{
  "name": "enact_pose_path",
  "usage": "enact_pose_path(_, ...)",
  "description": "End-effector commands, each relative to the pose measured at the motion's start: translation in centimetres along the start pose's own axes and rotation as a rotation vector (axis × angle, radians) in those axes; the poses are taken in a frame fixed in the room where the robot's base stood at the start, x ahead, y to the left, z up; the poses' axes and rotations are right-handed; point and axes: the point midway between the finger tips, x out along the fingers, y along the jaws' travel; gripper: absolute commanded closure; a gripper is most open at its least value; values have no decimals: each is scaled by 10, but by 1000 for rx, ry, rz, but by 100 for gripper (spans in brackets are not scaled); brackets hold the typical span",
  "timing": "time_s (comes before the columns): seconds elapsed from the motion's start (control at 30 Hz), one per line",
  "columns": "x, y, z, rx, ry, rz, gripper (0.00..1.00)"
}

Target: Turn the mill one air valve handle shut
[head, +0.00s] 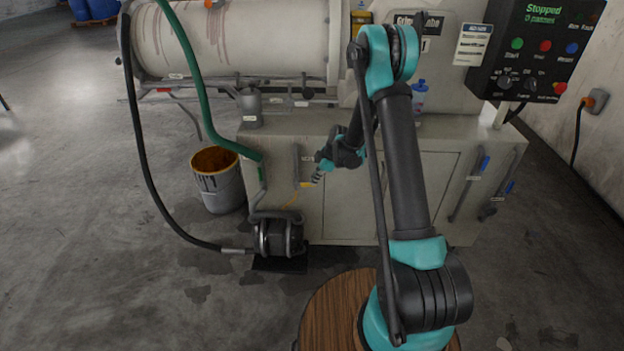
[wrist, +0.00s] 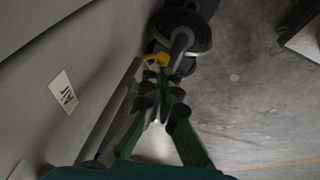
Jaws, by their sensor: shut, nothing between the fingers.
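A small yellow handle (head: 306,185) shows on a grey pipe at the front of the mill cabinet, left of my gripper. In the wrist view the yellow part (wrist: 162,59) is just beyond my fingertips. My gripper (head: 317,177) is shut and empty, close to the yellow handle; I cannot tell whether it touches it. In the wrist view the fingers (wrist: 163,80) are together and cover part of the pipe. Two blue-handled valves (head: 484,164) (head: 510,187) are on the cabinet's right side.
A dark pump (head: 279,238) stands on the floor below the yellow handle, with a black hose (head: 150,180) and a green hose (head: 192,70) nearby. A paint bucket (head: 218,182) stands to the left. The control panel (head: 535,50) reads "Stopped". Floor to the left is open.

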Motion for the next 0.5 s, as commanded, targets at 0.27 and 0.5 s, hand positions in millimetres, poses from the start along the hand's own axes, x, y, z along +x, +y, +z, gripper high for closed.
enact_pose_path(0.27,4,-1,4,0,-1,0,100)
enact_pose_path(0.5,4,-1,5,0,-2,-1,100)
